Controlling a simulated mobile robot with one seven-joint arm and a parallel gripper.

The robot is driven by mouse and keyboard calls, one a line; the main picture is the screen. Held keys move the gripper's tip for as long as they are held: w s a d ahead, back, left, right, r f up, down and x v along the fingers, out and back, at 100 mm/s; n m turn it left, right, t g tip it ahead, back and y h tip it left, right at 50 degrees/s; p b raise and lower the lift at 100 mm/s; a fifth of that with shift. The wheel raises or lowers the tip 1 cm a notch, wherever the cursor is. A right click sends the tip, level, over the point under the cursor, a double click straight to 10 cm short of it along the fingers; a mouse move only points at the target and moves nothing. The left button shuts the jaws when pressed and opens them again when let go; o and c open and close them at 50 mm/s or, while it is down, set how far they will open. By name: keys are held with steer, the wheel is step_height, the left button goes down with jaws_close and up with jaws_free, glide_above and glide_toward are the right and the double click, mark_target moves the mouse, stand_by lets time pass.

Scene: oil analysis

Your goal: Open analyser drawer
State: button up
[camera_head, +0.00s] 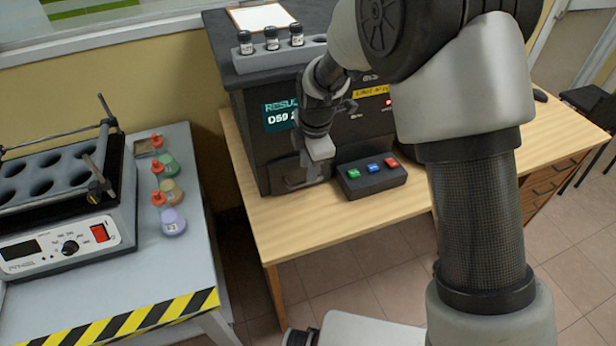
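The analyser (262,158) is a dark box on the wooden desk, with a lit screen (280,115) reading "RESU..." and "D59". My gripper (306,182) is at the lower front of the analyser, pointing down beside the left end of the button box. The fingers are dark against the dark front, so I cannot tell whether they are open or shut. The drawer front is hidden or hard to make out behind my gripper and wrist. My arm covers the right part of the analyser.
A button box (372,180) with green, blue and red buttons sits right of my gripper. A rack of vials (272,47) and a clipboard (262,17) are on top of the analyser. At left, a grey table (192,262) holds a shaker (60,200) and several small flasks (173,222).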

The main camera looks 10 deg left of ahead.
steer(key=shift+w+a+f, duration=0.15)
steer(key=shift+w+f, duration=0.05)
steer(key=shift+f, duration=0.95)
steer(key=shift+w+a+f, duration=0.1)
steer(key=shift+w+f, duration=0.1)
steer(key=shift+f, duration=0.95)
jaws_close()
